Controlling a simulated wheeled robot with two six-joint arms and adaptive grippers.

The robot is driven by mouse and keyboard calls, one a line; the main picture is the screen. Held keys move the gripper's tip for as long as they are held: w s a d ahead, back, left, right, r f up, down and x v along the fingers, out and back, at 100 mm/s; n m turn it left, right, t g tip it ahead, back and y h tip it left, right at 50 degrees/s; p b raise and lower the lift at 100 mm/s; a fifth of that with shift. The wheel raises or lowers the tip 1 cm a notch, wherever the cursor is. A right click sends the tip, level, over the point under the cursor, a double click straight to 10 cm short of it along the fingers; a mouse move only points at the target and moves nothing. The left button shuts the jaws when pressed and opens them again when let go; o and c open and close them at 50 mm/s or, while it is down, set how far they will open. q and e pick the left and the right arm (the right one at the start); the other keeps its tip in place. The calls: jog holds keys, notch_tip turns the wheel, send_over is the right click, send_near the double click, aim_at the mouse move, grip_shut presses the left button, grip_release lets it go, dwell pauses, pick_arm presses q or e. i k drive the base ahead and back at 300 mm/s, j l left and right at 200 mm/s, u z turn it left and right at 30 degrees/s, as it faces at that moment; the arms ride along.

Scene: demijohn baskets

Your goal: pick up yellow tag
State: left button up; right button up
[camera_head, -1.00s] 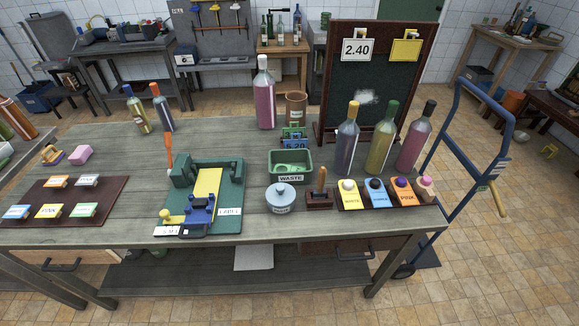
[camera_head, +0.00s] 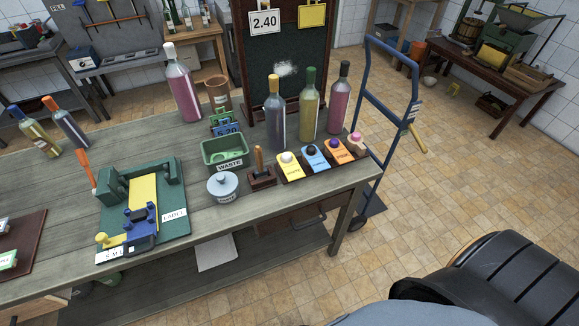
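A yellow tag (camera_head: 312,16) hangs at the top right of the dark chalkboard (camera_head: 255,60), beside a white tag reading 2.40 (camera_head: 264,22). A yellow card (camera_head: 291,171) lies at the left end of a row with a blue card and an orange card near the table's right end. Neither of my grippers is in view.
On the table (camera_head: 225,228) stand a labelling jig (camera_head: 172,222), a green WASTE bin (camera_head: 226,165), a lidded pot (camera_head: 223,187), a stamp (camera_head: 262,178) and several bottles, three before the chalkboard. A blue hand truck (camera_head: 412,100) stands at the table's right end. Tiled floor is open farther right.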

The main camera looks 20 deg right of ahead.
aim_at(292, 171)
jog(key=j+z, duration=0.25)
jog(key=z, duration=0.25)
jog(key=j+z, duration=0.25)
jog(key=z, duration=0.25)
